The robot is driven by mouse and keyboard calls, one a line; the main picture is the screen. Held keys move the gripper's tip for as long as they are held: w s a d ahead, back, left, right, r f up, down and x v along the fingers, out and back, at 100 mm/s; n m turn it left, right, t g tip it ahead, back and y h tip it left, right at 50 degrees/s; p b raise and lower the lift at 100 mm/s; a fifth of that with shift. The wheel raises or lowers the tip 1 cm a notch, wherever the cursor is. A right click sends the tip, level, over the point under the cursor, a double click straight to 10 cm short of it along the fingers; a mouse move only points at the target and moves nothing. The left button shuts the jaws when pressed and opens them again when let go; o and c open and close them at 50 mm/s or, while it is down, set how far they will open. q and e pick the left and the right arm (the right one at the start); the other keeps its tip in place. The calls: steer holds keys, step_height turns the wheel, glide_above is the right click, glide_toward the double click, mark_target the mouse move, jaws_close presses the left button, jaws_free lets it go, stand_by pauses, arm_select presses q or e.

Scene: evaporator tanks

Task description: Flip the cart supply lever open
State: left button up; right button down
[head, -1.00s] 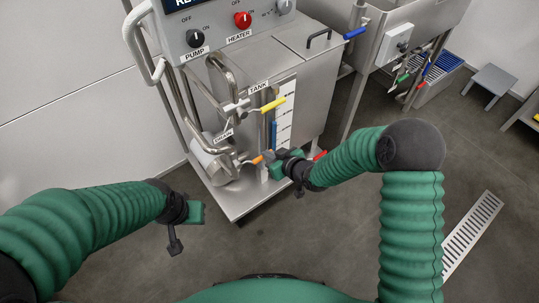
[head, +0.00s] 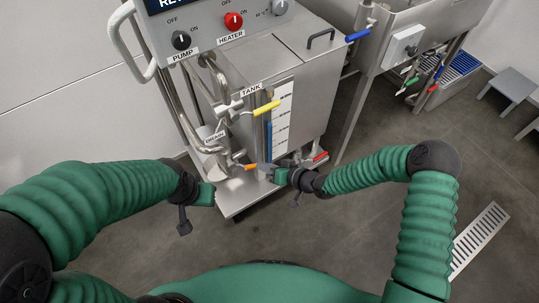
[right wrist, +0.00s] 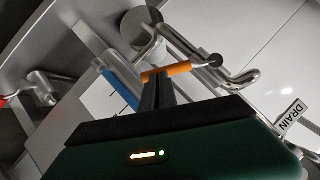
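An orange-handled lever (head: 246,167) sits low on the front of the steel cart, by the pipework. No label marks it as the cart supply lever in these views. My right gripper (head: 266,169) is right beside it. In the right wrist view the dark fingers (right wrist: 158,90) are close together, and the orange handle (right wrist: 178,69) crosses at their tips. I cannot tell whether they touch. A yellow lever (head: 267,107) is higher up, near the TANK label. My left gripper (head: 207,195) hangs left of the cart base, apart from the levers; its fingers are not clear.
The cart's control panel (head: 225,28) with pump and heater knobs stands above. A DRAIN label (right wrist: 291,116) and pipes are close to the right gripper. A red handle (head: 320,156) is low to the right, and a blue handle (head: 358,35) is higher up. The floor in front is clear.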

steer(key=s+a+f+m+g+y+b, duration=0.1)
steer(key=s+a+f+m+y+b, duration=0.2)
steer(key=b, duration=0.6)
steer(key=shift+s+a+f+m+y, duration=0.2)
steer(key=shift+a+f+m+y, duration=0.5)
steer(key=shift+a+f, duration=0.75)
steer(key=shift+d+f, duration=0.25)
steer(key=shift+f, duration=0.05)
